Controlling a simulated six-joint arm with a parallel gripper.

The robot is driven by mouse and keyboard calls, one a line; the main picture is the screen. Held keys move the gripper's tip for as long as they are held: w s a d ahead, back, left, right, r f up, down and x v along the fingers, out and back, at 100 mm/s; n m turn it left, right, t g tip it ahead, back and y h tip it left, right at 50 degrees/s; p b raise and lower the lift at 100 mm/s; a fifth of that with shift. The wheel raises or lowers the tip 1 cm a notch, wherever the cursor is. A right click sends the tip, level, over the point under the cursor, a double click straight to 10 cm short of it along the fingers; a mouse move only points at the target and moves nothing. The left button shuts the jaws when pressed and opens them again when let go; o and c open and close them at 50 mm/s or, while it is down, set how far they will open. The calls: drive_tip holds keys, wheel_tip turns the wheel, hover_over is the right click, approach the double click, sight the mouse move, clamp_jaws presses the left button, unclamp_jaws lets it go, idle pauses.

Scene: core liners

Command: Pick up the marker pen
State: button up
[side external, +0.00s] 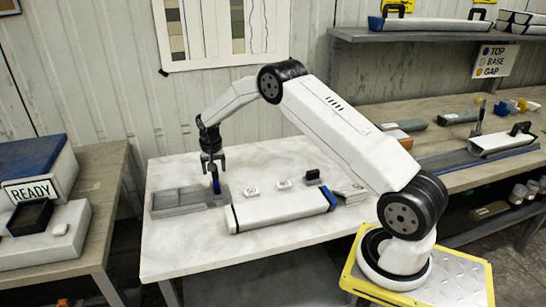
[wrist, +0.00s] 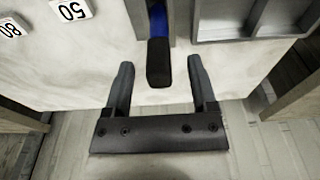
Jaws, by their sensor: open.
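The marker pen (side external: 216,186) is blue and stands roughly upright at the right end of a grey compartment tray (side external: 178,211). In the wrist view the pen (wrist: 158,62) shows a black end towards me and a blue body beside grey holder walls; its lower part is hidden. My gripper (side external: 212,170) is above the pen, pointing down. In the wrist view my gripper (wrist: 159,72) is open, with one finger on each side of the pen's black end. I see gaps on both sides, and nothing is held.
The table's front left is clear.

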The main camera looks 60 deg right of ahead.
drive_tip(key=shift+d+f, duration=0.1)
drive_tip(key=shift+f, duration=0.5)
clamp_jaws()
